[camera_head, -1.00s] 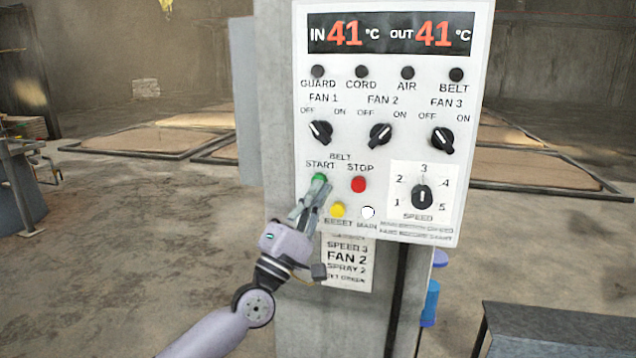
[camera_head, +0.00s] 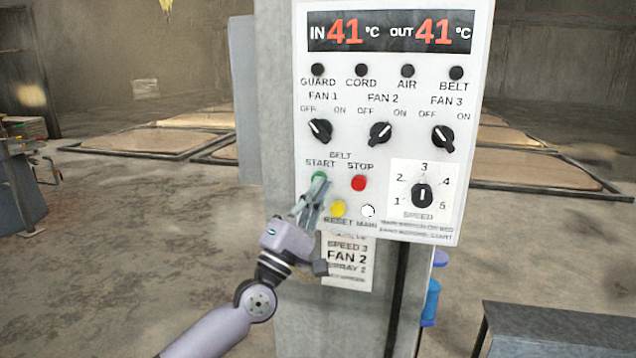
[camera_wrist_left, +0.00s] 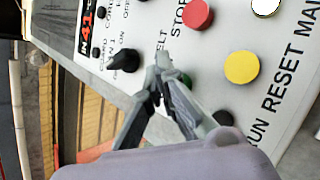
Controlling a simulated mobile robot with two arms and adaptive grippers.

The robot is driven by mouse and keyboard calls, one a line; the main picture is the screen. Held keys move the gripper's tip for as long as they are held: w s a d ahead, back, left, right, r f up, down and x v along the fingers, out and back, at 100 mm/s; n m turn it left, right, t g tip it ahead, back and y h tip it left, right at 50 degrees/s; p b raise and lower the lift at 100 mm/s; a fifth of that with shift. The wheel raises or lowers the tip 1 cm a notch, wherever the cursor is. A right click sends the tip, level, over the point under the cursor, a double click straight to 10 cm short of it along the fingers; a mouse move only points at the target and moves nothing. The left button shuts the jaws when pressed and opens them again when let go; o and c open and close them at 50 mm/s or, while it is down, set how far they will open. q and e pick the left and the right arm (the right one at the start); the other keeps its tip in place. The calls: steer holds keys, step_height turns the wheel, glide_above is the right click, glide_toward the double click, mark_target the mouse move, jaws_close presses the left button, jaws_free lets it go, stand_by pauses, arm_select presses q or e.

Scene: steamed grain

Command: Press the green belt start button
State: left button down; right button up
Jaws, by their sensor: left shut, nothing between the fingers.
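The green belt start button (camera_head: 319,177) is on the white control panel (camera_head: 300,210), under the label START. My left gripper (camera_head: 319,183) is shut and empty, its fingertips at the lower edge of the green button. In the left wrist view the fingertips (camera_wrist_left: 164,66) partly cover the green button (camera_wrist_left: 186,80). Whether they touch it I cannot tell. The red stop button (camera_head: 359,183) is to the right and the yellow reset button (camera_head: 338,208) is below right. My right gripper is out of view.
A white button (camera_head: 368,212) sits beside the yellow one. Three black fan knobs, including the Fan 1 knob (camera_head: 320,131), are above, and the speed dial (camera_head: 423,195) is at right. A paper note (camera_head: 347,262) hangs below. The panel is on a grey pillar (camera_head: 275,100).

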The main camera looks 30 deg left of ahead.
arm_select(q)
steer(key=shift+w+a+b, duration=0.15)
steer(key=shift+w+b, duration=0.2)
steer(key=shift+w, duration=0.1)
stand_by(0.8)
steer(key=shift+s, duration=0.15)
steer(key=shift+s+d+p, duration=0.2)
steer(key=shift+s+p, duration=0.3)
steer(key=shift+s, duration=0.25)
steer(key=s+p, duration=0.1)
steer(key=s, duration=0.1)
steer(key=s+d+p, duration=0.1)
steer(key=s, duration=0.1)
steer(key=shift+s+d, duration=0.2)
steer(key=shift+s, duration=0.2)
stand_by(0.7)
